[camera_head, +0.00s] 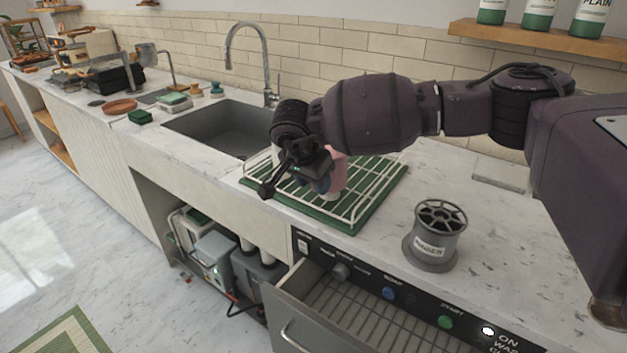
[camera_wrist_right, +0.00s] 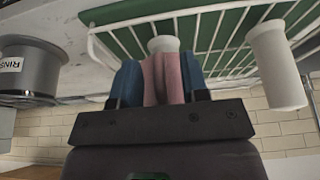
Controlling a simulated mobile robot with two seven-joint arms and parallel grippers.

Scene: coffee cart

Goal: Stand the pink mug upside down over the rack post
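The pink mug (camera_head: 338,172) is at the rack, partly hidden behind my right gripper (camera_head: 312,182). In the right wrist view the blue fingers of that gripper (camera_wrist_right: 158,82) press on both sides of the pink mug (camera_wrist_right: 163,78). A short white part (camera_wrist_right: 163,44) shows between the mug and the rack; I cannot tell whether it is a post or part of the mug. The white wire rack (camera_head: 372,172) stands on a green mat (camera_head: 385,200). One bare white rack post (camera_wrist_right: 277,65) stands beside the mug. My left gripper is not in view.
A grey rinser (camera_head: 437,235) stands on the counter right of the rack; it also shows in the wrist view (camera_wrist_right: 28,70). The sink (camera_head: 215,125) and faucet (camera_head: 262,55) lie to the left. A drawer (camera_head: 375,320) is open below the counter.

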